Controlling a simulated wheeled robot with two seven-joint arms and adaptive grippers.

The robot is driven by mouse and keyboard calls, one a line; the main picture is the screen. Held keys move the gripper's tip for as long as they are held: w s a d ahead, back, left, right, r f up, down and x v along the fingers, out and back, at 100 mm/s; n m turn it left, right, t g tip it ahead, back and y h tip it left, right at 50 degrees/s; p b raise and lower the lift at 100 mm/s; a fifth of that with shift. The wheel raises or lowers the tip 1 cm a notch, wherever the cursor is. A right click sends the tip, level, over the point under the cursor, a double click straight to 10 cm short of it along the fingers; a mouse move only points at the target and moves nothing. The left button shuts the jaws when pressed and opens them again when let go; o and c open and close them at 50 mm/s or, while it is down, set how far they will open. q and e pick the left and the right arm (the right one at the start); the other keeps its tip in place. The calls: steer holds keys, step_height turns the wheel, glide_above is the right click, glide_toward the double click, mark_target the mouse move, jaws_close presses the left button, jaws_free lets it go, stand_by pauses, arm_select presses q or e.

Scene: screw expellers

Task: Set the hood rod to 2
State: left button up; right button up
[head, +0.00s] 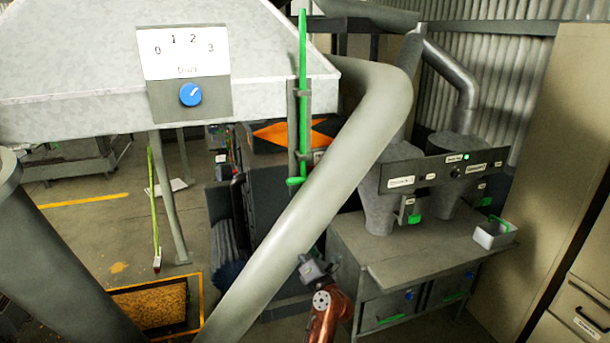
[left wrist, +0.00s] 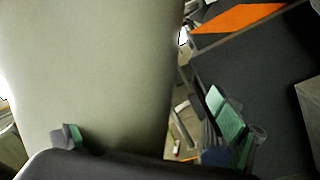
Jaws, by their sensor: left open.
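A long green rod (head: 303,60) stands upright at the right end of the grey hood (head: 70,60), passing through grey brackets, with a short bent green foot at its lower end. A white scale plate (head: 185,52) marked 0, 1, 2, 3 is on the hood's front. Below it is a blue knob (head: 190,94) with a light mark tilted up and right. My left gripper (head: 312,270) is low beside the thick pipe, well below the rod. Its spread fingers with green pads show in the left wrist view (left wrist: 150,130), the pipe filling much of that view.
The thick slanted pipe (head: 320,185) runs from the hood's right side down to the front left. A grey workbench (head: 420,255) with funnels and a control panel (head: 440,172) stands at right. A dark machine with an orange stripe (head: 275,134) is behind the pipe.

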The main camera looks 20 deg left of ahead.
mark_target(304, 178)
arm_select(q)
steer(key=s+d+r+n+h+p, duration=0.1)
steer(key=s+d+r+n+h, duration=0.2)
steer(key=r, duration=0.7)
steer(key=s+d+r+n, duration=0.2)
steer(key=d+r+n, duration=0.15)
steer(key=r, duration=0.65)
steer(key=shift+n+h, duration=0.4)
steer(key=shift+n, duration=0.05)
steer(key=p+x, duration=0.2)
steer(key=x, duration=0.4)
steer(key=shift+w+a+r, duration=0.15)
steer(key=shift+w, duration=0.1)
steer(key=shift+w+a+p, duration=0.3)
steer(key=shift+w+a, duration=0.05)
steer(key=shift+w, duration=0.3)
arm_select(e)
steer(key=r, duration=0.2)
steer(key=s+r, duration=0.1)
steer(key=r, duration=0.1)
steer(key=shift+s+a, duration=0.1)
arm_select(q)
steer(key=shift+c, duration=0.3)
